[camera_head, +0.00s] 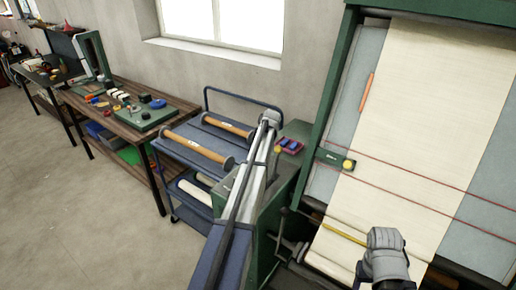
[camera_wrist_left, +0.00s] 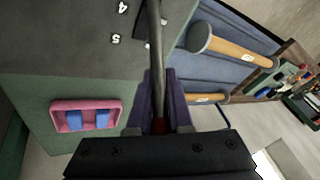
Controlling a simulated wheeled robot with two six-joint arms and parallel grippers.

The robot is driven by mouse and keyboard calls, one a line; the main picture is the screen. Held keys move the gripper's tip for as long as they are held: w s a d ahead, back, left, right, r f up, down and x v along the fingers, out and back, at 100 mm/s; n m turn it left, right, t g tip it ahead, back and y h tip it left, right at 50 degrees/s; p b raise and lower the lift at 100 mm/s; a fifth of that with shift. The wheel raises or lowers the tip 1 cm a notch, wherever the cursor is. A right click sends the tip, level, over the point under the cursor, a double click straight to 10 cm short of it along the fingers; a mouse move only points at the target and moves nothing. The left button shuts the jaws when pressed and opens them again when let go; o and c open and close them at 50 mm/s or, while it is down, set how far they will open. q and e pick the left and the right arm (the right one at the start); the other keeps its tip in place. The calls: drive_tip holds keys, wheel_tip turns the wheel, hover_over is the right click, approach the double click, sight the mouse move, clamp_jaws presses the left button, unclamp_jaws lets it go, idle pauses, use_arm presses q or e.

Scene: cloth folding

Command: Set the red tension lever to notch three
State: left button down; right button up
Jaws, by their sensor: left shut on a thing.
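The tension lever (camera_wrist_left: 156,50) is a dark rod in the left wrist view, running from the top edge down to a red end (camera_wrist_left: 160,126) deep between my fingers. My left gripper (camera_wrist_left: 158,75) is shut on it, with a dark purple finger on each side. The rod passes in front of a dark grey plate (camera_wrist_left: 60,35). White numbers 4 and 5 show on the plate, left of the rod. Notch three is not readable, so I cannot tell the lever's notch. In the head view my left arm hides the lever and gripper.
A pink tray (camera_head: 291,152) with blue pieces sits on the green housing beside my left arm. A blue cart (camera_head: 205,148) with wooden rollers stands to the left. A frame with cream cloth (camera_head: 428,110) fills the right. Workbenches (camera_head: 160,95) line the wall; floor at left is clear.

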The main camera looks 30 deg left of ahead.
use_arm(q)
drive_tip(key=shift+w+a+r, duration=0.1)
drive_tip(key=shift+w+a, duration=0.05)
idle(0.5)
drive_tip(key=shift+s+r+t, duration=0.25)
drive_tip(key=shift+s+t, duration=0.2)
drive_tip(key=shift+s, duration=0.1)
drive_tip(key=shift+s+r+t, duration=0.25)
drive_tip(key=shift+s+t, duration=0.2)
drive_tip(key=shift+s, duration=0.1)
drive_tip(key=s+t, duration=0.1)
drive_tip(key=s+r+n+t, duration=0.1)
drive_tip(key=shift+s+a+b, duration=0.1)
drive_tip(key=shift+s+b, duration=0.2)
drive_tip(key=shift+b, duration=0.05)
drive_tip(key=shift+s+a+r, duration=0.2)
drive_tip(key=shift+s+r, duration=0.05)
drive_tip(key=shift+s, duration=0.45)
drive_tip(key=c, duration=0.8)
unclamp_jaws()
drive_tip(key=shift+s+r, duration=0.1)
drive_tip(key=shift+s, duration=0.1)
drive_tip(key=shift+c, duration=0.2)
drive_tip(key=shift+d, duration=0.1)
